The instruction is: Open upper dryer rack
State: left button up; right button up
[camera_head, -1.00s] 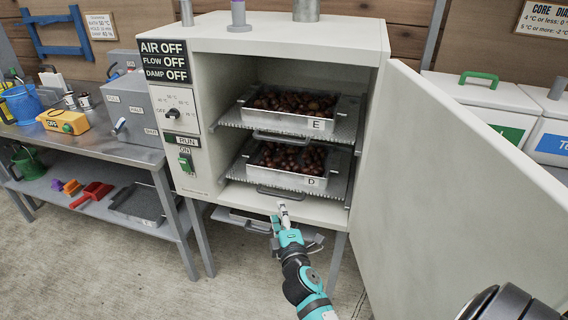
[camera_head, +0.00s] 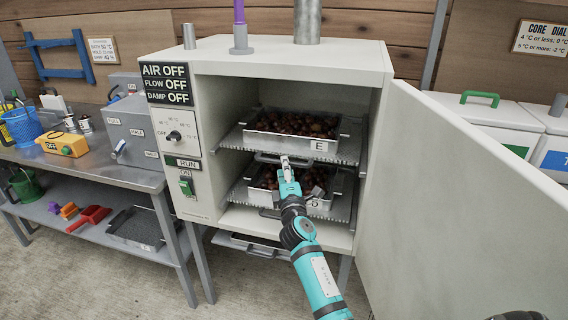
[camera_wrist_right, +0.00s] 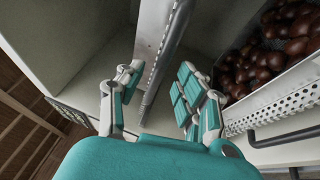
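The upper dryer rack (camera_head: 232,139) is a perforated metal shelf inside the open dryer, with a grey bar handle (camera_head: 268,158) along its front. It bears a metal tray labelled E (camera_head: 330,146) full of chestnuts. My left gripper is not in view.
The lower rack (camera_head: 238,190) with its chestnut tray (camera_head: 262,198) sits below, partly hidden by my right gripper. The dryer door (camera_head: 460,190) stands wide open on the right. A metal bench (camera_head: 90,165) with tools stands on the left. The floor in front is clear.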

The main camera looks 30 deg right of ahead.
jog(key=shift+x, duration=1.2)
jog(key=shift+w+d, duration=0.1)
jog(key=shift+w, duration=0.2)
jog(key=shift+w+r, duration=0.1)
grip_shut()
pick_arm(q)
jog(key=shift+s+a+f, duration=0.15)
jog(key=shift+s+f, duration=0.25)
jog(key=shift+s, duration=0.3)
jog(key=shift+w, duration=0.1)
